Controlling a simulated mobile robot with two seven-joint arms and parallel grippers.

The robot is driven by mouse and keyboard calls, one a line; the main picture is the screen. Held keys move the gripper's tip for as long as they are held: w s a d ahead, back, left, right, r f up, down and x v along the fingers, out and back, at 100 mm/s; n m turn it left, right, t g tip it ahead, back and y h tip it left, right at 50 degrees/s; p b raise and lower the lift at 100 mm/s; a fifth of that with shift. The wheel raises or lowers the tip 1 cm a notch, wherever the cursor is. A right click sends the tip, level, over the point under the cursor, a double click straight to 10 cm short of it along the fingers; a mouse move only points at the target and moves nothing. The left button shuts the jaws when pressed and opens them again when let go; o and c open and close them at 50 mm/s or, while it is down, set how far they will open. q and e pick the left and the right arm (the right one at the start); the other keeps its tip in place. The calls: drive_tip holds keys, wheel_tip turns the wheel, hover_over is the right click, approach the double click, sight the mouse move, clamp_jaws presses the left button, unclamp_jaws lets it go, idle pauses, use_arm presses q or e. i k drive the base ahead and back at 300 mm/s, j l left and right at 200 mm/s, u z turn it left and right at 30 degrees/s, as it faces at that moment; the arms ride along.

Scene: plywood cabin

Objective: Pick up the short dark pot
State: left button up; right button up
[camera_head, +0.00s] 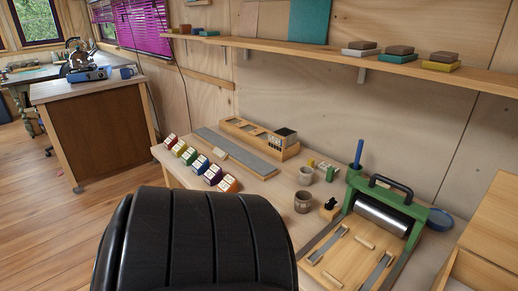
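A short dark grey-brown pot (303,202) stands upright on the wooden workbench (262,188), just beyond the right side of a large black ribbed chair-back-like shape (195,240). A similar, lighter pot (305,175) stands a little behind it. A small black item on a wooden block (329,208) is close to its right. Neither of my grippers is in view. Nothing is seen touching the dark pot.
The black shape fills the lower foreground. A green-framed roller press (385,208) stands right of the pots. Several coloured boxes (200,165) line the bench's left edge, with a wooden rack (262,140) at the back. A shelf (380,58) runs above.

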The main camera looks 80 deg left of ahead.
sight(303, 199)
drive_tip(key=u, duration=1.75)
drive_tip(key=i+l+u, duration=0.5)
drive_tip(key=u, duration=0.15)
drive_tip(key=j+z, duration=0.5)
drive_tip(key=z, duration=0.15)
